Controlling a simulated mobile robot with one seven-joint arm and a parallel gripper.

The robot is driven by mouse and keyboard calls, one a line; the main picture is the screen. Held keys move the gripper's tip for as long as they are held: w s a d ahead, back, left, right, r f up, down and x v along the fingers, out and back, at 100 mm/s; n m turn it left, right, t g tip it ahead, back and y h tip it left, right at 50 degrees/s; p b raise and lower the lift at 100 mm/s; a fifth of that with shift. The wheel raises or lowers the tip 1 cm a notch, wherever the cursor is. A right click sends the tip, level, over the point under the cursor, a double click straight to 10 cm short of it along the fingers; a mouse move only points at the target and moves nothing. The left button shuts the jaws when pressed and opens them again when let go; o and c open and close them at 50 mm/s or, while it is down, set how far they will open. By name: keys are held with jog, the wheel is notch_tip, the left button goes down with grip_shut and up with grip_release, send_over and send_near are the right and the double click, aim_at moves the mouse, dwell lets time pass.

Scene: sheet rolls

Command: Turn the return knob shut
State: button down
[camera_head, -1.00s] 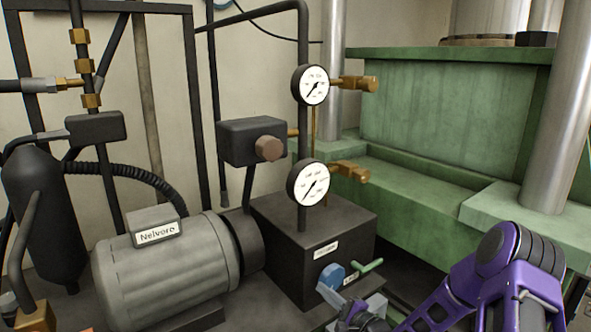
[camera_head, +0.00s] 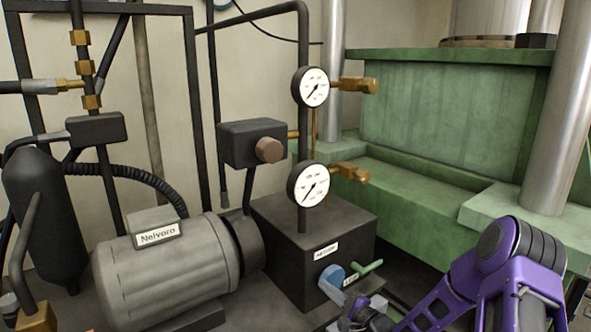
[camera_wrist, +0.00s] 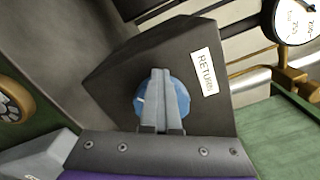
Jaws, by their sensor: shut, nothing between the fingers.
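The return knob (camera_head: 331,275) is a round blue knob on the front of a dark box (camera_head: 291,262). In the wrist view the knob (camera_wrist: 182,101) sits beside a white RETURN label (camera_wrist: 205,72), and a short white mark shows at its edge. My gripper (camera_wrist: 160,73) is shut and empty, its two fingers together in front of the knob and hiding its middle. I cannot tell whether the fingertips touch it.
A green lever (camera_head: 369,268) sticks out just right of the knob. Two pressure gauges (camera_head: 309,184) stand above the box on a dark pipe. A grey motor (camera_head: 165,267) is at left, and a green press (camera_head: 455,120) fills the right back.

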jog(key=shift+w+d+r, duration=0.25)
jog(key=shift+d+r, duration=0.1)
jog(key=shift+r, duration=0.2)
jog(key=shift+d+r, duration=0.15)
jog(key=shift+r, duration=0.05)
jog(key=shift+w+r, duration=0.1)
jog(key=shift+w+d+r, duration=0.2)
jog(key=shift+d+r, duration=0.05)
jog(key=shift+d, duration=0.15)
jog(key=shift+r, duration=0.1)
dwell(0.3)
jog(key=shift+a+r+v, duration=0.15)
jog(key=shift+v, duration=1.3)
jog(key=shift+a+r+v, duration=0.1)
jog(key=shift+r+v, duration=0.05)
jog(key=shift+v, duration=1.3)
jog(key=shift+s+d, duration=0.1)
jog(key=shift+s, duration=0.1)
